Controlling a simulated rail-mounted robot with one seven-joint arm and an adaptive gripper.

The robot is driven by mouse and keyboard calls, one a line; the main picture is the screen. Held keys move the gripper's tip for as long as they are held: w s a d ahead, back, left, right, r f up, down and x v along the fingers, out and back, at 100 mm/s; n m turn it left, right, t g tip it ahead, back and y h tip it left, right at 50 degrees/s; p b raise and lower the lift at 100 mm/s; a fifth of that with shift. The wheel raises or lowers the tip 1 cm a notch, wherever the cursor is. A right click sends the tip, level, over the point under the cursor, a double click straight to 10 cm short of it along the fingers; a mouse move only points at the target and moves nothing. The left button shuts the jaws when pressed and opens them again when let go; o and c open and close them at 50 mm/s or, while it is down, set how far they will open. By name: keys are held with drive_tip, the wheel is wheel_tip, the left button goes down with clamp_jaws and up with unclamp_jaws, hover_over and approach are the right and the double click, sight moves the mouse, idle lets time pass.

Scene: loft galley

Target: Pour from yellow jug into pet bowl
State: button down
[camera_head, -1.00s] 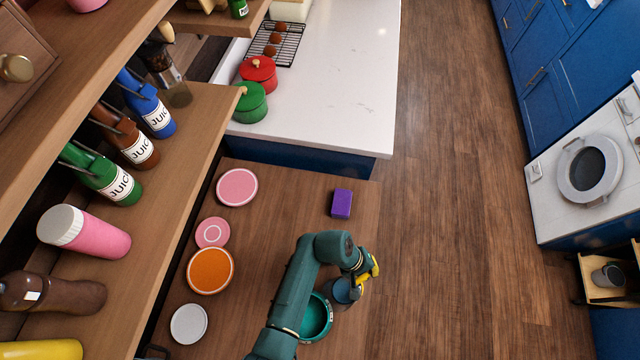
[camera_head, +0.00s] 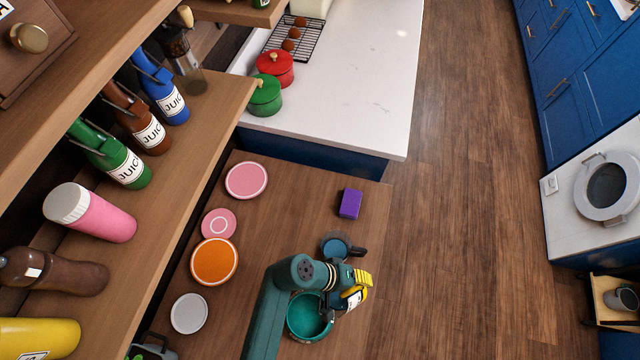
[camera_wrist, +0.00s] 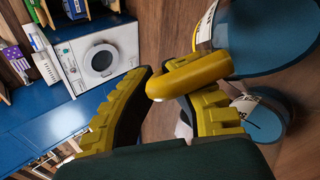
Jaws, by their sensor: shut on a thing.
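My gripper (camera_head: 359,284), with yellow ridged fingers, is beside the right rim of the teal pet bowl (camera_head: 290,320). In the wrist view, my gripper (camera_wrist: 165,105) is shut on the rounded handle of the yellow jug (camera_wrist: 205,73). In the head view, only a small yellow and white part of the jug (camera_head: 353,297) shows below my fingers. My arm and gripper hide much of the jug and the upper edge of the bowl. I cannot tell the jug's tilt, or whether anything flows from it.
A blue mug (camera_head: 337,247) with a dark handle stands just above the bowl in the picture. A purple block (camera_head: 350,204) lies farther back. Pink, orange and white plates line the table's left side. A shelf with bottles (camera_head: 119,166) overhangs the left. The table's right edge is close.

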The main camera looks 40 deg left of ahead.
sight(350, 290)
drive_tip(key=shift+s+a+r+t, duration=0.15)
drive_tip(key=shift+r+t, duration=0.25)
drive_tip(key=shift+s+r+b, duration=0.15)
drive_tip(key=shift+s+b, duration=0.1)
drive_tip(key=shift+b, duration=0.25)
drive_tip(key=shift+s+a+r+m+t+h+b, duration=0.25)
drive_tip(key=shift+s+r+t+h+b, duration=0.25)
drive_tip(key=shift+r+t+b, duration=0.3)
drive_tip(key=shift+s+b, duration=0.25)
drive_tip(key=shift+b, duration=0.25)
drive_tip(key=shift+s+a+r+m+t+h+b, duration=0.15)
drive_tip(key=shift+s+m+t+h+b, duration=0.2)
drive_tip(key=shift+s+t+b, duration=0.6)
drive_tip(key=shift+w+a, duration=0.1)
drive_tip(key=shift+w, duration=0.05)
drive_tip(key=shift+s+r, duration=0.15)
drive_tip(key=shift+s, duration=0.1)
drive_tip(key=shift+s+a+r+t+h+b, duration=0.25)
drive_tip(key=shift+s+b, duration=0.2)
drive_tip(key=shift+s, duration=0.1)
